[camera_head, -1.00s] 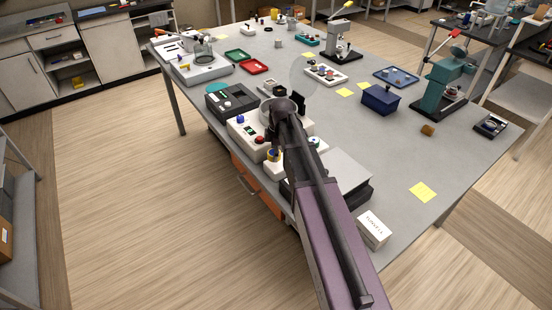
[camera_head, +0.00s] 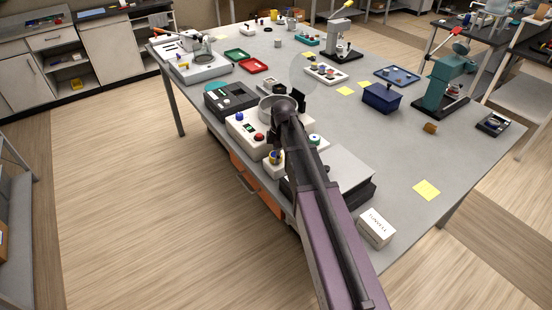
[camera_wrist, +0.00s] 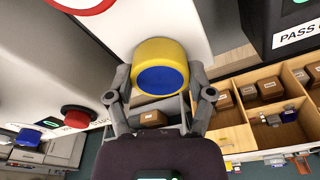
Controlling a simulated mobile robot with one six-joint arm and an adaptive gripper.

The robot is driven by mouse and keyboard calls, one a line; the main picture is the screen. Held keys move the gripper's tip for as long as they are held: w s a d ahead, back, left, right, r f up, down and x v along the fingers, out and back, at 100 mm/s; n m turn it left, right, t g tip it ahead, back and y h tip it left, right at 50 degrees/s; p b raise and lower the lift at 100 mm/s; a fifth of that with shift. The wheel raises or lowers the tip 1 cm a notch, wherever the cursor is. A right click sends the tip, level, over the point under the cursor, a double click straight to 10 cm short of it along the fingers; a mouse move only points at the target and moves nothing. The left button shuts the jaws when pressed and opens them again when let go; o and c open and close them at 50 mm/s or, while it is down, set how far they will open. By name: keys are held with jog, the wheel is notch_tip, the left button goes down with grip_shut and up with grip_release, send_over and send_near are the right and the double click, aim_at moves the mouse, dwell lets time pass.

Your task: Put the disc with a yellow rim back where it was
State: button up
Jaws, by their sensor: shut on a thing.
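The disc with a yellow rim (camera_wrist: 161,51) shows in the wrist view as a thick yellow ring around a blue face. My gripper (camera_wrist: 160,78) is shut on it, with one finger at each side. In the head view a small yellow and blue thing, which looks like the same disc (camera_head: 275,156), shows just left of my arm, at a small white box (camera_head: 275,169) near the table's front edge. My fingers are mostly hidden by my arm there. I cannot tell whether the disc touches the box.
A white box with a red button (camera_head: 259,137) stands close behind the disc. A dark device (camera_head: 229,100) lies beyond it. A grey-topped case (camera_head: 347,172) and a white carton (camera_head: 376,227) are to the right of my arm. An orange drawer unit (camera_head: 268,191) is under the table edge.

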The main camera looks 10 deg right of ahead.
jog(key=shift+f, duration=0.15)
jog(key=o, duration=1.2)
notch_tip(320, 180, up, 12)
jog(key=d+p, duration=0.1)
jog(key=p, duration=1.1)
jog(key=shift+d, duration=0.2)
jog(key=shift+s, duration=0.15)
